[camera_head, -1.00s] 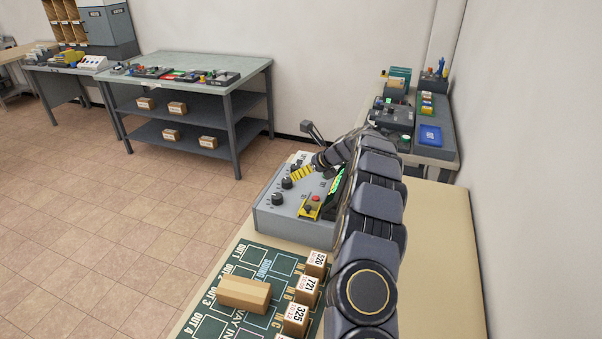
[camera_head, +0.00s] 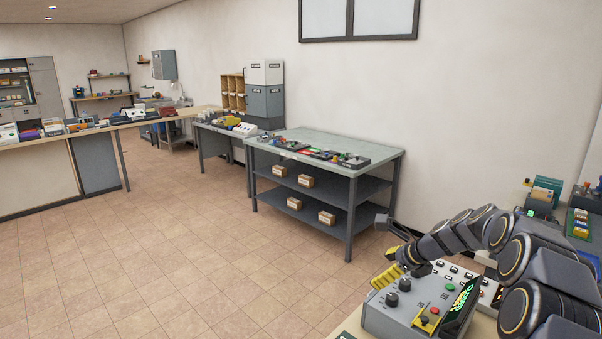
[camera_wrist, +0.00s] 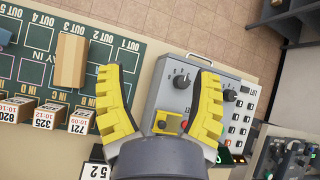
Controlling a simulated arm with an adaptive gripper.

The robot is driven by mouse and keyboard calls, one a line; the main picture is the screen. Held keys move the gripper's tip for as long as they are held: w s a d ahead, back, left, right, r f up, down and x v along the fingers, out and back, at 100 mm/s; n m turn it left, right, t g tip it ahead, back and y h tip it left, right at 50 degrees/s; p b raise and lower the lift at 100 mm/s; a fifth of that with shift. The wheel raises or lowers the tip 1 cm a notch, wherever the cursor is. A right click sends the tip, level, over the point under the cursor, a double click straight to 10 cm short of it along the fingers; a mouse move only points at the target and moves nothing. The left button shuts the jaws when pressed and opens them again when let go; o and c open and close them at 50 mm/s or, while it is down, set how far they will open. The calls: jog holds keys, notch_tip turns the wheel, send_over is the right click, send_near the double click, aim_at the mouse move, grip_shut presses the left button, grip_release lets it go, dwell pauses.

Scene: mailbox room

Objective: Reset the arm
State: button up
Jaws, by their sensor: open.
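My gripper (camera_wrist: 152,105) has yellow ridged fingers, spread apart with nothing between them. In the wrist view it hangs over the bench, between the green sorting board (camera_wrist: 30,60) and the grey control box (camera_wrist: 205,95). In the head view the yellow fingers (camera_head: 386,277) show at the left end of my arm, just above and left of the same control box (camera_head: 400,315). My arm reaches in from the right edge.
A wooden block (camera_wrist: 71,61) lies on the board, with several numbered boxes (camera_wrist: 47,116) along its edge. A grey-green table (camera_head: 330,145) with shelves stands beyond. A side bench with devices (camera_head: 580,225) is at the right. The tiled floor at left is clear.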

jog(key=s+a+r+n+g, duration=0.25)
jog(key=s+a+n, duration=0.35)
jog(key=s, duration=0.4)
jog(key=s+a+r+n+g, duration=0.2)
jog(key=s+a+r+n, duration=0.1)
jog(key=s+a+n, duration=0.5)
jog(key=s+d+n+g+h, duration=0.1)
jog(key=s+n, duration=0.2)
jog(key=s, duration=0.5)
jog(key=s+d+f+n+g+h, duration=0.1)
jog(key=s+d+n+h, duration=0.1)
jog(key=s, duration=0.7)
jog(key=s+d+n+g+h, duration=0.1)
jog(key=s+d+n+h, duration=0.1)
jog(key=s+n, duration=0.3)
jog(key=s, duration=0.3)
jog(key=shift+s+f, duration=0.25)
jog(key=shift+s, duration=0.15)
